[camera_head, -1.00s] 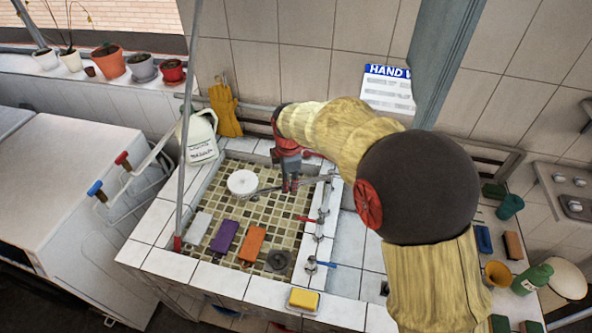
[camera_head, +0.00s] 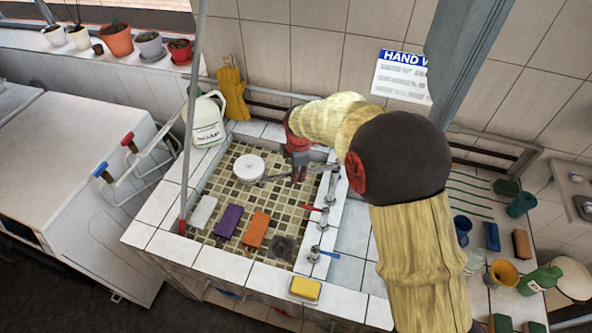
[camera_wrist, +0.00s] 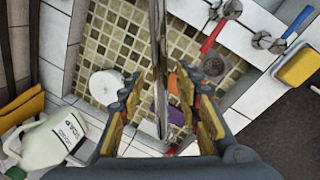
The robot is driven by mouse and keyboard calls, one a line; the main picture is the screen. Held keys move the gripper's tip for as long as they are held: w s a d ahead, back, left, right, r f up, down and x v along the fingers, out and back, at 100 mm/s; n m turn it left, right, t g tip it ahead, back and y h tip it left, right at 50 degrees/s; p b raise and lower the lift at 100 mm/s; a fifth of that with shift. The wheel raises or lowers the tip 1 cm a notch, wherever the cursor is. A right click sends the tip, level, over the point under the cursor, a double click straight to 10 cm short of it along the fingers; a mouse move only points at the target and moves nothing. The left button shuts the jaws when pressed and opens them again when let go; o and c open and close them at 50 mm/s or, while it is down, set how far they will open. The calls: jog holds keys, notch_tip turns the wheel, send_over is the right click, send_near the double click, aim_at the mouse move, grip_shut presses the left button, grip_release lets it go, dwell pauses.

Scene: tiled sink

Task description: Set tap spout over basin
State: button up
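The tap spout (camera_head: 276,178) is a thin metal tube reaching left from the tap fittings on the basin's right ledge. It lies above the tiled basin (camera_head: 225,182), on the far side. In the wrist view the spout (camera_wrist: 156,60) runs down the middle between my fingers. My gripper (camera_head: 299,175) points down over the basin at the spout. In the wrist view my gripper (camera_wrist: 160,105) is open, with one finger on each side of the spout and gaps visible. Whether either finger touches it I cannot tell. My arm hides part of the right ledge.
Red (camera_head: 312,208) and blue (camera_head: 325,253) tap handles line the right ledge. A soap jug (camera_head: 206,120) stands at the back left corner, a yellow sponge (camera_head: 305,289) in front.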

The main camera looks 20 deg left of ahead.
jog(key=c, duration=0.4)
grip_shut()
dwell(0.5)
